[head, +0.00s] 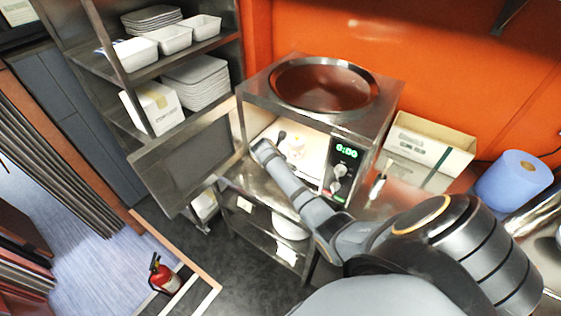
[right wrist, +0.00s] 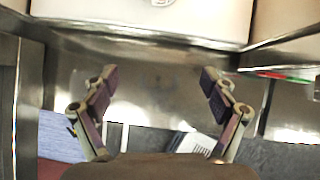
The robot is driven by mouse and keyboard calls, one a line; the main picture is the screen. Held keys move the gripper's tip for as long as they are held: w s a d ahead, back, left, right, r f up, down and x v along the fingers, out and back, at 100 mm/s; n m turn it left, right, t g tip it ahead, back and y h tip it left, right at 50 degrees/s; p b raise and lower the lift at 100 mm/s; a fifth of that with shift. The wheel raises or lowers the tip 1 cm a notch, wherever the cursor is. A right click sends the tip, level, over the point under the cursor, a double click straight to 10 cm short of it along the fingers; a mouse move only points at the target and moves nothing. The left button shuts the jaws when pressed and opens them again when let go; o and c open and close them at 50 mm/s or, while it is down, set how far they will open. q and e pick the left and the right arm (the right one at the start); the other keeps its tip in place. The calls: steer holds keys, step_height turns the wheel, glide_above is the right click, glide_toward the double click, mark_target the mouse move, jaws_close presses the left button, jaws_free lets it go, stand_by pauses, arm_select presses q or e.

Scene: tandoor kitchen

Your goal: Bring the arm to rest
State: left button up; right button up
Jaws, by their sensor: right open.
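My right arm reaches from the lower right of the head view to the open front of a microwave (head: 345,125). Its gripper (right wrist: 158,84) is open in the right wrist view, its two fingers wide apart with nothing between them. In the head view the fingers are small and hard to make out at the microwave's opening. A small pale item (head: 297,146) sits inside the microwave, and the rim of something on the pale floor shows at the top of the right wrist view. My left gripper is not in view.
The microwave door (head: 190,150) stands open to the left. A metal shelf with white trays (head: 195,82) is behind it. A cardboard box (head: 430,145) and blue paper roll (head: 513,180) lie right on the counter. A fire extinguisher (head: 164,276) stands on the floor.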

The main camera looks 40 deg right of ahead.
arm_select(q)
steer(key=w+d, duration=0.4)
arm_select(e)
steer(key=s+a+r+m+y, duration=0.3)
steer(key=s+a+m, duration=0.5)
steer(key=s+m, duration=0.4)
steer(key=s+a+r+m+y, duration=0.25)
steer(key=s+a+m, duration=0.45)
steer(key=s+m, duration=0.5)
steer(key=s+d+f+b, duration=0.1)
steer(key=f+b, duration=0.1)
steer(key=f, duration=0.8)
steer(key=s+d+f+n+b, duration=0.1)
steer(key=f+b, duration=0.2)
steer(key=f, duration=0.8)
steer(key=s+d+f+b, duration=0.1)
steer(key=f+b, duration=0.1)
steer(key=f, duration=0.8)
arm_select(q)
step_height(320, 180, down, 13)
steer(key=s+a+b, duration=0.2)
steer(key=b, duration=0.4)
arm_select(e)
steer(key=s+f+g, duration=0.1)
steer(key=s+f, duration=0.8)
steer(key=f, duration=0.3)
steer(key=s+f, duration=1)
steer(key=f, duration=0.2)
steer(key=shift+s+d+f+g, duration=0.2)
steer(key=shift+d+g, duration=0.2)
